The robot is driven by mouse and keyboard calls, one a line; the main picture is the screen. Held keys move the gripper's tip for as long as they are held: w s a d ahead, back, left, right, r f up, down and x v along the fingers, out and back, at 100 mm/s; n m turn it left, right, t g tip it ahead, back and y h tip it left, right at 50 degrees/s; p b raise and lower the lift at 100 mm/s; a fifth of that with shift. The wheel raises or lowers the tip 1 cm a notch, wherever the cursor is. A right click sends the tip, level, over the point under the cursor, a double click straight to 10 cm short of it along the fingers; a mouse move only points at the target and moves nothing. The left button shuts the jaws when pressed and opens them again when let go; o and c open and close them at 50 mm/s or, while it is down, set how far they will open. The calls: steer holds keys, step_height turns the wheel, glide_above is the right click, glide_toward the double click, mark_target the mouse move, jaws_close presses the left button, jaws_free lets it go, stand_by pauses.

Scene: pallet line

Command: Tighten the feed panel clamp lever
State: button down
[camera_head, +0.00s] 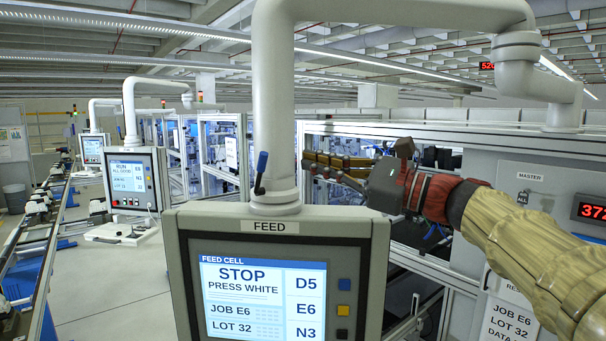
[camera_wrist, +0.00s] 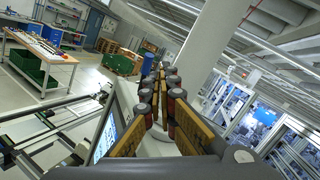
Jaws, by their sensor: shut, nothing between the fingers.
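The feed panel (camera_head: 280,225) stands in front of me with its label FEED and a lit screen reading STOP, PRESS WHITE. Its clamp lever (camera_head: 261,172), with a blue grip, stands nearly upright at the left side of the grey post's foot. My gripper (camera_head: 309,164) is shut and empty, to the right of the post, its fingertips pointing left. A gap shows between the fingertips and the post. In the wrist view my gripper (camera_wrist: 160,72) shows its fingers together, with the panel's screen (camera_wrist: 104,137) at lower left.
The thick grey post (camera_head: 272,90) rises from the panel and bends right overhead. A grey cabinet marked MASTER (camera_head: 540,200) is at right, beside my arm. Another panel reading RUN (camera_head: 128,178) stands farther left. Open floor (camera_head: 115,275) lies left of the feed panel.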

steer(key=s+d+r, duration=0.2)
steer(key=d, duration=0.2)
steer(key=shift+s+d+r+b, duration=0.3)
steer(key=shift+s+d+b, duration=0.05)
steer(key=shift+s+b, duration=0.1)
